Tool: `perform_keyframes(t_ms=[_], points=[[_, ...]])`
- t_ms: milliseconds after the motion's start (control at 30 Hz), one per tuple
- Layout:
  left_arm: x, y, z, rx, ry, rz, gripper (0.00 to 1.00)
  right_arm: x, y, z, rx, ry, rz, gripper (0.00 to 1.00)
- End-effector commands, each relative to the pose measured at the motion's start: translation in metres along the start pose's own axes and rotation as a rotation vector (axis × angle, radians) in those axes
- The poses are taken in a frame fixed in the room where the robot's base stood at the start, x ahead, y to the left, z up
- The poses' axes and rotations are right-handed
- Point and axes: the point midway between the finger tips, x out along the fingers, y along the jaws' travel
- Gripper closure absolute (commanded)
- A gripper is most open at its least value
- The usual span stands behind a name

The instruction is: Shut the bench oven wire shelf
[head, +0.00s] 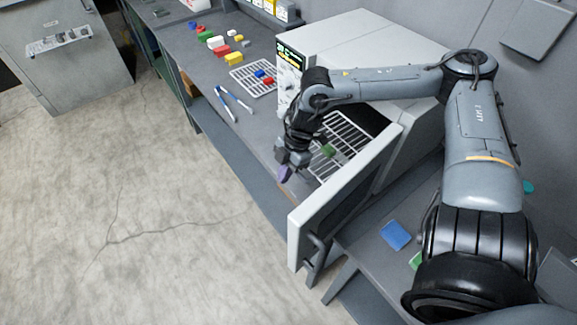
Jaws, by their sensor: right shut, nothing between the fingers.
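The bench oven (340,40) is a pale box on the grey bench, with a dark control panel. Its door (345,190) stands open toward the front right. The wire shelf (350,134) sticks partly out of the oven opening, with a green block (328,151) on it. My right gripper (285,170) is shut at the shelf's front left, close to its outer edge; I cannot tell whether it touches. A purple patch shows at its fingertips. My right wrist and forearm hide part of the shelf and oven front. My left gripper is not in view.
A white wire rack (252,78) with small red and blue blocks and blue-handled tongs (229,102) lie on the bench left of the oven. More coloured blocks (217,42) lie farther back. A blue item (395,235) lies right of the door. The floor in front is clear.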

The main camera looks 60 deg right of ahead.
Motion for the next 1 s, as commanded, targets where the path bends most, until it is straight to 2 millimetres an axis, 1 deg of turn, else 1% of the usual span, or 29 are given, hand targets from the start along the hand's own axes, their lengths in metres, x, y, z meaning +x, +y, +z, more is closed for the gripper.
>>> perform_keyframes(t_ms=[33, 100, 233, 333, 500, 900, 1000], points=[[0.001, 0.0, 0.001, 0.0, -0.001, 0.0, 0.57, 0.004, -0.001, 0.002, 0.001, -0.001, -0.003, 1.0], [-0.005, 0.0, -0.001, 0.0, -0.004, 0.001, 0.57, -0.001, 0.0, 0.007, 0.004, 0.005, 0.001, 1.0], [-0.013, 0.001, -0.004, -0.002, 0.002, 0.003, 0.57, -0.003, 0.0, 0.018, 0.005, 0.004, 0.001, 1.0], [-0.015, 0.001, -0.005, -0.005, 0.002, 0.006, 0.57, -0.003, 0.0, 0.027, 0.004, 0.003, 0.0, 1.0], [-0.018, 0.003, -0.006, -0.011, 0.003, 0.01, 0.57, -0.004, 0.0, 0.036, 0.001, 0.002, 0.0, 1.0], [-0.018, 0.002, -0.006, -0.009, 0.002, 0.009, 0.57, -0.004, 0.0, 0.039, 0.0, 0.0, 0.0, 1.0], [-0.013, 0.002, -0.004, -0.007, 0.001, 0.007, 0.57, -0.002, 0.003, 0.041, -0.008, -0.001, -0.002, 1.0]])
